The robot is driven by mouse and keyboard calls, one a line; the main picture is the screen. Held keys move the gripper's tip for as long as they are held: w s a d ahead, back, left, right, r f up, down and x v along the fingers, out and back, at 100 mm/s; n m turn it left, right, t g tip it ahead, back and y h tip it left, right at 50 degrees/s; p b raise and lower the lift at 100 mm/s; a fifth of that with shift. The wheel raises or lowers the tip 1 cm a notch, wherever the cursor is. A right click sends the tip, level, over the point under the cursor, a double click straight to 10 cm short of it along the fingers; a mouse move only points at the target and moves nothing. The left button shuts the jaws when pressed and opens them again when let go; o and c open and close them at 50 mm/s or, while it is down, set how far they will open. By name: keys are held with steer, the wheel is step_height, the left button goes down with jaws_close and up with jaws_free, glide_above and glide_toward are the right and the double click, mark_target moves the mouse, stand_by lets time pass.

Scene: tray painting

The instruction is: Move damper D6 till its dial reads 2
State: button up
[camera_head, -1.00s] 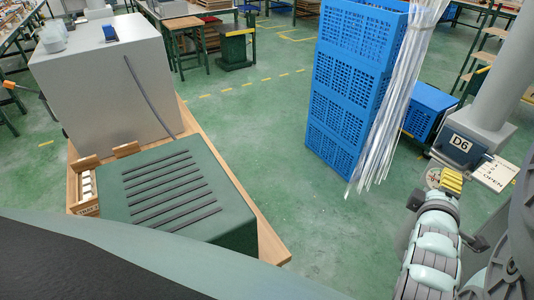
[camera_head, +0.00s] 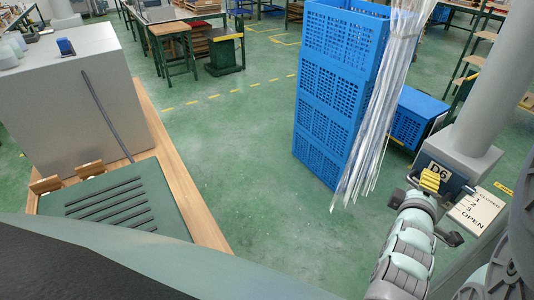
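The damper D6 (camera_head: 436,170) is a grey housing with a dark label, at the foot of a thick grey duct (camera_head: 489,115) on the right. A pale scale plate (camera_head: 480,211) beside it reads CLOSED, 1, 2, 3 and OPEN. No pointer position is readable on it. My gripper (camera_head: 430,180), with a yellow ridged part at its end, reaches up from the lower right and overlaps the housing just below the D6 label. Its fingers are not clear, and I cannot tell whether it touches the damper. A dark bar (camera_head: 457,182) shows just right of it.
A stack of blue crates (camera_head: 330,100) with pale hanging strips (camera_head: 378,120) stands left of the damper. A grey cabinet (camera_head: 65,95) and a green ribbed top (camera_head: 150,205) on a wooden base are at left. Green floor (camera_head: 260,190) lies open between.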

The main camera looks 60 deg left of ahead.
steer(key=shift+o, duration=0.6)
jaws_close()
